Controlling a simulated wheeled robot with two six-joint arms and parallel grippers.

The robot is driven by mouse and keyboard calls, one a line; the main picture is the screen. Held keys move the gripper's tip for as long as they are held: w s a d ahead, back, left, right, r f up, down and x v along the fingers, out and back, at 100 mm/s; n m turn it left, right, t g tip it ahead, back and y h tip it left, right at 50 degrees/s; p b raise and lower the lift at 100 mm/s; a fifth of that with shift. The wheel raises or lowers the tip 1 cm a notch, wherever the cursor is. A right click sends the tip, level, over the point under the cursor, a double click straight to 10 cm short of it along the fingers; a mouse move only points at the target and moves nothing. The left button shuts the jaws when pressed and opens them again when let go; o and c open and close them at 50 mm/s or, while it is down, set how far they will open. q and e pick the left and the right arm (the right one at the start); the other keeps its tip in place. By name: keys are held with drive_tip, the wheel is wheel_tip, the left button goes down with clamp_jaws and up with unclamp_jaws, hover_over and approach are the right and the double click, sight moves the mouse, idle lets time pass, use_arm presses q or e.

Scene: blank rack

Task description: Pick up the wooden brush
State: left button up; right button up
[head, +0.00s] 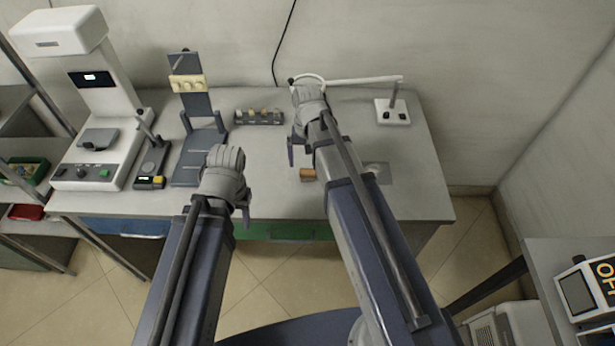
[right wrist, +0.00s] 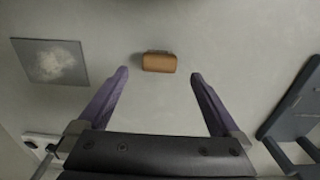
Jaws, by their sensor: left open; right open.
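The wooden brush (right wrist: 159,62) is a small brown block with a dark strip along one edge. It lies on the grey table, and in the right wrist view it sits just beyond and between the open fingertips of my right gripper (right wrist: 158,75). In the head view the brush (head: 307,174) shows beside my right arm, partly hidden by it. My right gripper (head: 303,150) is open and empty above the table, apart from the brush. My left gripper (head: 240,212) hangs over the table's front edge, with its fingers mostly hidden.
A grey square plate with pale powder (right wrist: 50,62) lies near the brush. A rack stand (head: 196,100), a block with small pieces (head: 259,117), a white machine (head: 100,110) and a ring lamp (head: 392,110) stand on the table (head: 420,190). Its middle is mostly clear.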

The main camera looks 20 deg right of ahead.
sight(308, 170)
drive_tip(key=shift+s+f+b, duration=0.15)
drive_tip(key=shift+f+b, duration=2.5)
drive_tip(key=shift+r, duration=0.1)
drive_tip(key=c, duration=1.4)
drive_tip(key=shift+r, duration=0.1)
drive_tip(key=shift+c, duration=0.2)
wheel_tip(308, 170, up, 10)
drive_tip(key=p, duration=1)
